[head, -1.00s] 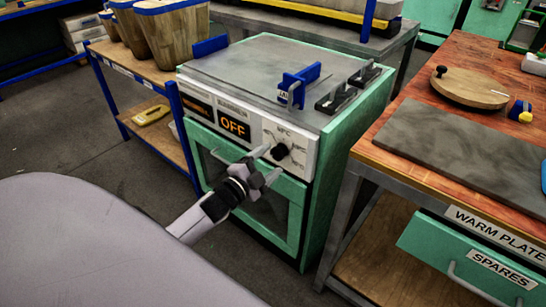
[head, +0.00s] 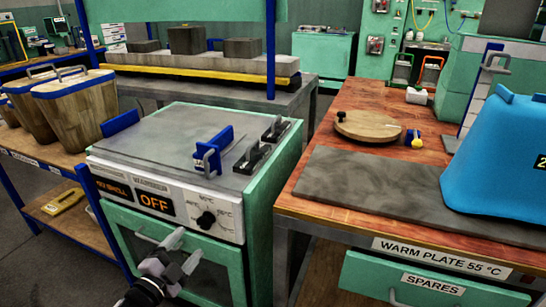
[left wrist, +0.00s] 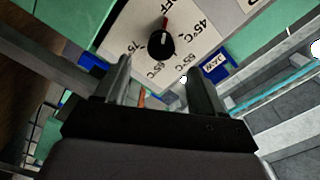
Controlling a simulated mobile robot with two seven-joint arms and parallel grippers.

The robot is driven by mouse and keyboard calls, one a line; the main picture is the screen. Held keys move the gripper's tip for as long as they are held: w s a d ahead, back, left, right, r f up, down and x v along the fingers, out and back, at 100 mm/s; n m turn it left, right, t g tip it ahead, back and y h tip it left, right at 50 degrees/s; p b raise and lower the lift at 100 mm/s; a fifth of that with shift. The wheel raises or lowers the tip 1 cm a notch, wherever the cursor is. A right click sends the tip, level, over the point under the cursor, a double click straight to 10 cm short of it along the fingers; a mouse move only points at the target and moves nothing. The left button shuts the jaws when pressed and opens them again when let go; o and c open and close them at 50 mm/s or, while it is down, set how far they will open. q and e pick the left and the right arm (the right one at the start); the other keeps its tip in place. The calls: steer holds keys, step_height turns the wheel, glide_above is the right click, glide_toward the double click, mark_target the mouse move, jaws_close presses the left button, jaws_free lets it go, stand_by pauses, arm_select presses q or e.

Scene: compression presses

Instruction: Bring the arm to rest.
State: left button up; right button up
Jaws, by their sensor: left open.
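My left gripper (head: 181,254) is in front of the green press cabinet (head: 265,215), just below its white control panel. It is open and holds nothing. In the left wrist view, the two fingers of my left gripper (left wrist: 157,85) stand apart, with the black temperature dial (left wrist: 161,44) beyond them. The dial (head: 206,219) also shows in the head view, up and to the right of the fingertips, and is apart from them. The panel's display (head: 156,203) reads OFF. My right gripper is not in either view.
A wooden bench (head: 365,98) at the right carries a grey warm plate (head: 375,187), a round wooden board (head: 367,126) and a blue object (head: 505,160). Wooden buckets (head: 75,105) stand on a blue-framed shelf at the left. The spares drawer (head: 420,285) sits under the bench.

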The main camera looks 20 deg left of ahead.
arm_select(q)
steer(key=s+d+f+n+g, duration=0.4)
steer(key=s+d+f+n, duration=0.1)
steer(key=s+d, duration=0.35)
steer(key=s+d+f+n+g, duration=0.3)
steer(key=s+d+f+n, duration=0.15)
steer(key=s+d, duration=0.35)
step_height(320, 180, up, 11)
steer(key=s+a+p, duration=0.2)
steer(key=p, duration=1.1)
steer(key=shift+f+n+g+h, duration=0.15)
steer(key=shift+n+g+h, duration=0.15)
steer(key=shift+n, duration=0.15)
